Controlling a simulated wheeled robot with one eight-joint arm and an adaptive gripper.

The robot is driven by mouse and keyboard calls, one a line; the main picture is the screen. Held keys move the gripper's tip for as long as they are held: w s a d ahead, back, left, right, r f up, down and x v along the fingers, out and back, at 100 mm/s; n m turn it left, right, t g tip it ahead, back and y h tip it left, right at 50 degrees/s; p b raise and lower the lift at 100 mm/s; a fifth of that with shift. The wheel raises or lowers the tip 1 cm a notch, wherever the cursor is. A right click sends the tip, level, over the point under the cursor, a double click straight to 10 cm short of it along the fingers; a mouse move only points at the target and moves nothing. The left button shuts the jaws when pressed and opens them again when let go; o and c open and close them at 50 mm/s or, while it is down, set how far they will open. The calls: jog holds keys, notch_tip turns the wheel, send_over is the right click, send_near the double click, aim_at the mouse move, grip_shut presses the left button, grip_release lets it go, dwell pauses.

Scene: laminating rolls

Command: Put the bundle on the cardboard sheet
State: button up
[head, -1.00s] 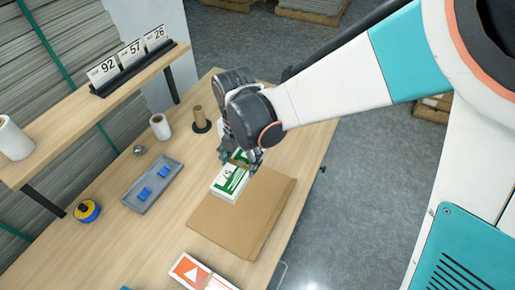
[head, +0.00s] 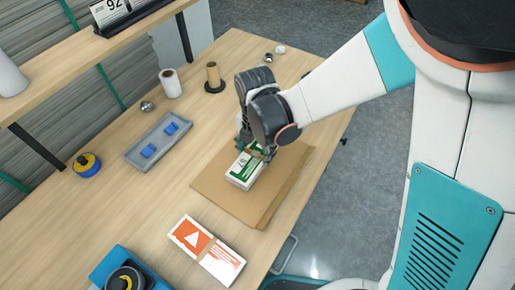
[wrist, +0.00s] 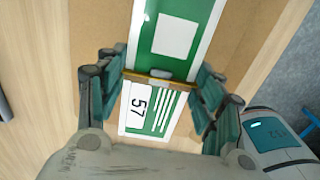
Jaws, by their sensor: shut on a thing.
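The bundle (head: 242,172) is a stack of white and green cards with a band around its middle. My gripper (head: 252,148) is shut on it from above. In the wrist view the bundle (wrist: 165,35) lies between the two fingers of my gripper (wrist: 160,85), and a "57" shows on its near part. The brown cardboard sheet (head: 275,195) lies flat on the table under the bundle. I cannot tell whether the bundle touches the sheet or is just above it. My gripper hides the bundle's far end in the head view.
An orange and white bundle (head: 190,236) lies in front of the sheet. A blue device (head: 118,268) is at the front left. A grey tray (head: 140,160) with blue pieces, a tape roll (head: 86,165) and two upright rolls stand left and behind. The wooden table (head: 110,215) has free room at left.

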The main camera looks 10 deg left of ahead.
aim_at(256, 154)
notch_tip(256, 154, down, 4)
jog(key=b, duration=0.2)
jog(key=shift+f+b, duration=0.1)
jog(key=shift+b, duration=0.25)
jog(key=o, duration=1.3)
jog(key=shift+c, duration=0.2)
notch_tip(256, 154, up, 12)
jog(key=p, duration=0.4)
jog(key=shift+p, duration=0.3)
